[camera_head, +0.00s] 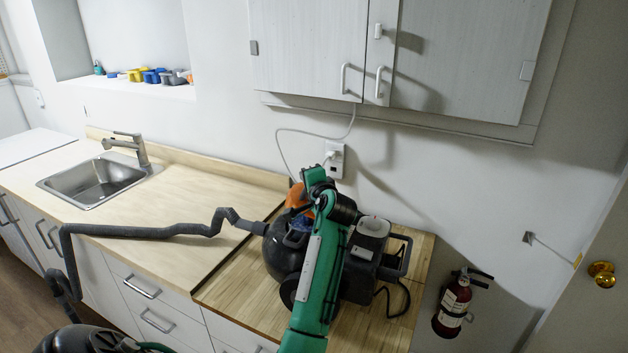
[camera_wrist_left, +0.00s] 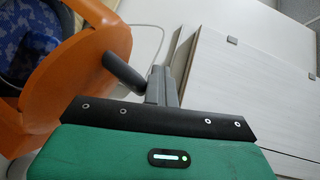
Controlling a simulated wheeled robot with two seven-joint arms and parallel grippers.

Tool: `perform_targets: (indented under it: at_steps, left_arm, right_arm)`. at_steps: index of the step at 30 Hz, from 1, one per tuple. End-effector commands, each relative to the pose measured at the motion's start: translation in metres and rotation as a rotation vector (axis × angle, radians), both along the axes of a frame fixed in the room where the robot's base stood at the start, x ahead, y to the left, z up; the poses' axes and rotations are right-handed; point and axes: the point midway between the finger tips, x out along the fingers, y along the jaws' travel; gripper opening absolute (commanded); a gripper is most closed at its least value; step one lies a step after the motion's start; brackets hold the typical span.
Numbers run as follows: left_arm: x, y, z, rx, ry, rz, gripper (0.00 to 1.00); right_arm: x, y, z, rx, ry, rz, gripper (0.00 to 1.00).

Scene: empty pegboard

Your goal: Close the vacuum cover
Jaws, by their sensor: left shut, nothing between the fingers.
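The vacuum (camera_head: 283,255) has a dark round body and stands on the wooden counter. Its orange cover (camera_head: 296,194) is raised at the top, with a blue patterned part (camera_head: 300,222) showing below it. In the left wrist view the orange cover (camera_wrist_left: 95,65) fills the left side, close to my left gripper (camera_wrist_left: 150,82). The grey fingers are shut and empty beside the cover's edge; I cannot tell whether they touch it. In the head view my green arm reaches over the vacuum and hides part of it and the fingers. My right gripper is not in view.
A grey hose (camera_head: 150,231) runs left from the vacuum across the counter (camera_head: 190,262) and over its front edge. A sink (camera_head: 98,180) lies at the left. White cabinets (camera_head: 305,45) hang above. A fire extinguisher (camera_head: 453,305) is at the right.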

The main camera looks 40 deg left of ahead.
Motion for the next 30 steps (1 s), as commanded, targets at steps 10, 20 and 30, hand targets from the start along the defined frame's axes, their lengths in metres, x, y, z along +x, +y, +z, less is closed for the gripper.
perform_targets:
  at_steps: [10, 20, 30]
  left_arm:
    - [-0.003, 0.025, -0.020, 0.001, 0.003, 0.000, 0.00]
    - [-0.005, 0.030, -0.025, 0.000, 0.002, 0.000, 0.00]
    - [-0.005, 0.030, -0.025, 0.001, 0.002, 0.000, 0.00]
  right_arm:
    - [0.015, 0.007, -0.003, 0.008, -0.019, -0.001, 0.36]
    - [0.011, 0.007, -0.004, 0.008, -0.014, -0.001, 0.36]
    - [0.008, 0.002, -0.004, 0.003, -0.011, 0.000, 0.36]
